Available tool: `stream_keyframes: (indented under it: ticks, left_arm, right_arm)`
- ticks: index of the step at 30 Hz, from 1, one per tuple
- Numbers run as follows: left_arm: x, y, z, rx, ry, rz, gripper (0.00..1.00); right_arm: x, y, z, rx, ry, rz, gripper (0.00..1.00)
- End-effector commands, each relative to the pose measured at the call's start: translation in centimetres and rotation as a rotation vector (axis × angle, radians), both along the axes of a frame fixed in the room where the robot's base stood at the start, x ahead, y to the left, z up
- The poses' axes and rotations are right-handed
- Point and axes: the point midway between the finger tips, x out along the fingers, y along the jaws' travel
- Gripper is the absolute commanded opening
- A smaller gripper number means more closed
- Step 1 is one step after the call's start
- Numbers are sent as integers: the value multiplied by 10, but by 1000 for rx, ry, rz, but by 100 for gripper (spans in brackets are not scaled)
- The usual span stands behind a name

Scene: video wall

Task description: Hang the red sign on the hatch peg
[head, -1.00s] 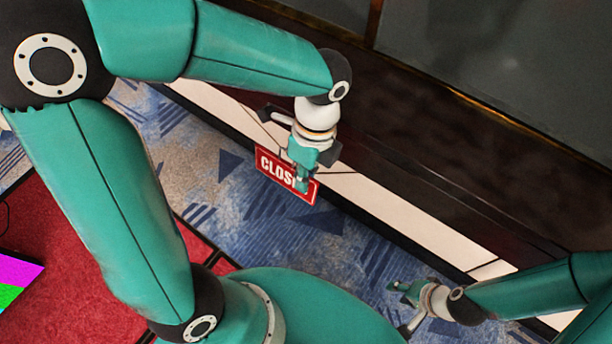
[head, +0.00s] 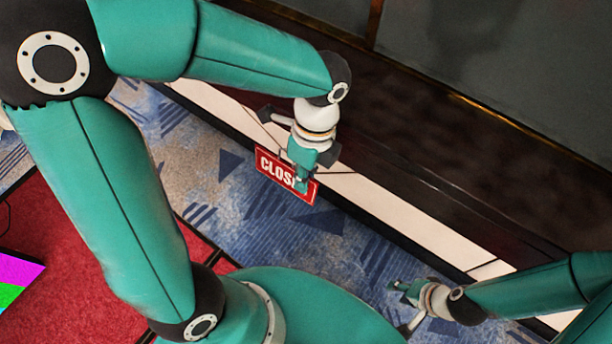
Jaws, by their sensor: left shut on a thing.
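The red sign (head: 272,168) with white letters reading "CLOS" hangs from my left gripper (head: 301,180), near the middle of the head view. My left gripper is shut on the sign's right part and hides its last letters. The sign is in front of the white panel strip along the dark wall. My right gripper (head: 402,288) is low at the right and holds nothing that I can see; its fingers are too small to tell open from shut. I cannot make out the hatch peg in this view.
A dark wall (head: 440,140) with a white lower strip (head: 385,212) runs diagonally across the view. Blue patterned carpet (head: 265,225) lies in front of it. A red floor area (head: 75,260) and a brightly coloured panel (head: 15,275) are at the lower left.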

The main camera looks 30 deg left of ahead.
Motion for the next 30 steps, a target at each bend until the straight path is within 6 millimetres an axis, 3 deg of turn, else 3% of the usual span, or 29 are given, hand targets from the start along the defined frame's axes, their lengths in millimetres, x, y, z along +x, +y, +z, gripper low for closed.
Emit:
stream_keyframes:
  ticks: [8,30]
  left_arm:
    - [1,0,0,0,0,0,0]
    - [26,-2,1,0,-1,0,0]
  right_arm:
    - [0,0,1,0,0,0,40]
    - [0,0,10,0,0,0,40]
